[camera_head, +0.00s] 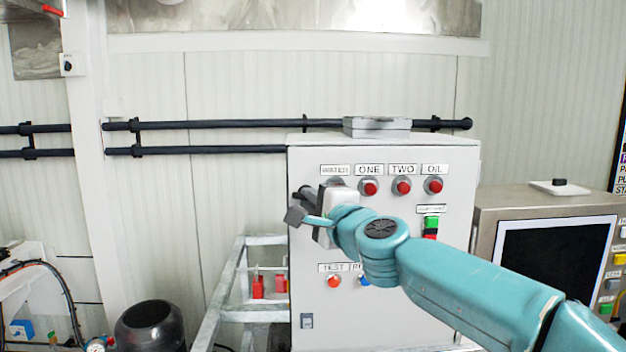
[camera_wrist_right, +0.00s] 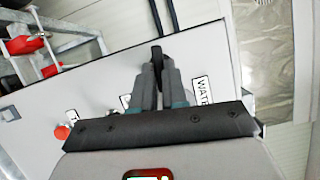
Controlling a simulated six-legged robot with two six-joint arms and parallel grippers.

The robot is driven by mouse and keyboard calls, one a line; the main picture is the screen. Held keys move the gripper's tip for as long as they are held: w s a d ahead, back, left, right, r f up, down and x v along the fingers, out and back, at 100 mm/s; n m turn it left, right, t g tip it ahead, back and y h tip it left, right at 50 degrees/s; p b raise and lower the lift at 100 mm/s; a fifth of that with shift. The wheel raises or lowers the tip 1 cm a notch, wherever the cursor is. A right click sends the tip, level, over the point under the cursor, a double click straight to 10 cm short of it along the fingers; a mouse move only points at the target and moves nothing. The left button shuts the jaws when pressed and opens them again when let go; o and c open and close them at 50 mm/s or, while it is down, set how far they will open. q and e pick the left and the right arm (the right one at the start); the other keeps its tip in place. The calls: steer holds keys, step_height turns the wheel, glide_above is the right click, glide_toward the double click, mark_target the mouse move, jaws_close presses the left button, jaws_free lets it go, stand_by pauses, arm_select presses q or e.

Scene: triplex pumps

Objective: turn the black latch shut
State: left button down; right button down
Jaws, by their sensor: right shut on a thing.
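The black latch (camera_wrist_right: 157,54) shows in the right wrist view as a small dark piece between the tips of my right gripper (camera_wrist_right: 159,72), near the edge of the grey control cabinet (camera_head: 448,280). In the head view my right gripper (camera_head: 302,204) is at the cabinet's upper left edge, its fingers closed on the latch. The wrist and fingers cover most of the latch there, so its exact angle is hard to tell. My left gripper is not in view.
Red buttons (camera_head: 403,187) under labels ONE, TWO and OIL sit right of my gripper. My right forearm crosses the cabinet's lower right. A screen panel (camera_head: 550,258) stands at right, a metal frame (camera_head: 230,285) at lower left. Black pipes (camera_head: 220,124) run along the wall.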

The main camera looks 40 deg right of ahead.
steer(key=shift+d+r+n+g+p, duration=0.1)
steer(key=shift+r+n+g+p, duration=0.25)
steer(key=shift+n+p, duration=0.55)
steer(key=c, duration=1.2)
jaws_free()
steer(key=shift+f, duration=0.1)
steer(key=shift+o, duration=0.2)
steer(key=shift+w+f, duration=0.15)
steer(key=s+a+p, duration=0.2)
steer(key=s, duration=1.4)
steer(key=shift+s+a+p, duration=0.15)
steer(key=shift+a+p, duration=0.2)
